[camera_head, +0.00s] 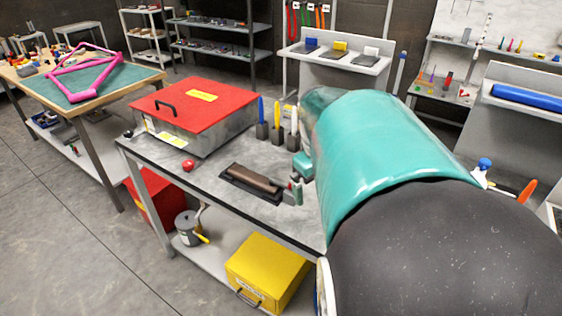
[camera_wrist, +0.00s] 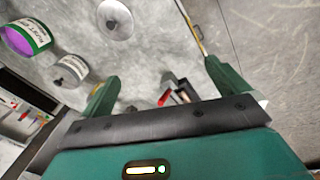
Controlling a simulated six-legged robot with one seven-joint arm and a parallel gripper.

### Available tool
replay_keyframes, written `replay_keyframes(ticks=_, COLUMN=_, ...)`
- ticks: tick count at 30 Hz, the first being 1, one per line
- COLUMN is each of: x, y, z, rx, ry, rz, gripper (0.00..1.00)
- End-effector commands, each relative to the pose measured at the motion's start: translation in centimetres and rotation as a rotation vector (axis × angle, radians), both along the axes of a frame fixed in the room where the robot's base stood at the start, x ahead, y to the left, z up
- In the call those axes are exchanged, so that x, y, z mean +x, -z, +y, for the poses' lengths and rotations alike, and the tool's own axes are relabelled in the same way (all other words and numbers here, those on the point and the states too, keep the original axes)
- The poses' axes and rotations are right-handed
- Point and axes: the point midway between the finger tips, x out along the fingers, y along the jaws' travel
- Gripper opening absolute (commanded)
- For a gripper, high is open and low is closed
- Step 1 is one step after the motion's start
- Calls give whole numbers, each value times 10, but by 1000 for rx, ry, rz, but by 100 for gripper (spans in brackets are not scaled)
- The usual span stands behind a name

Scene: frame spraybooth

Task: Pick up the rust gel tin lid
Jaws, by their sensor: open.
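A round, silvery disc (camera_wrist: 115,18) with a small dark mark at its middle lies flat on the grey surface at the top of the wrist view. It looks like the tin lid. A tin with a green and white label and purple inside (camera_wrist: 25,38), seemingly the rust gel tin, stands to its left. My gripper (camera_wrist: 162,70) is open, with its two green fingers spread wide. Nothing is held between them. The disc lies beyond the fingertips, nearer the left finger. In the head view I cannot make out tin or disc; my teal arm covers part of the bench.
A grey tin (camera_wrist: 68,70) stands close to the left finger. The head view shows a bench (camera_head: 220,172) with a red-lidded box (camera_head: 198,105), a red knob (camera_head: 188,165), upright coloured-handled tools (camera_head: 277,120) and a brown roll on a dark mat (camera_head: 232,190).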

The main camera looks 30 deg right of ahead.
Motion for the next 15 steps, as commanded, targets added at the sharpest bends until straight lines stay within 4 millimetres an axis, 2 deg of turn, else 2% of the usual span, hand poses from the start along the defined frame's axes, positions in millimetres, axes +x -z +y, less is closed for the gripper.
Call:
replay_keyframes(ticks=1, x=-2, y=7, z=-22, rx=21, ry=11, rz=22, gripper=100)
replay_keyframes(ticks=3, x=-6, y=14, z=-48, rx=49, ry=11, rz=45, gripper=100)
replay_keyframes(ticks=9, x=-25, y=31, z=-111, rx=128, ry=7, rz=69, gripper=100)
replay_keyframes(ticks=12, x=-33, y=36, z=-129, rx=150, ry=3, rz=68, gripper=100)
replay_keyframes(ticks=15, x=-37, y=40, z=-137, rx=161, ry=0, rz=67, gripper=100)
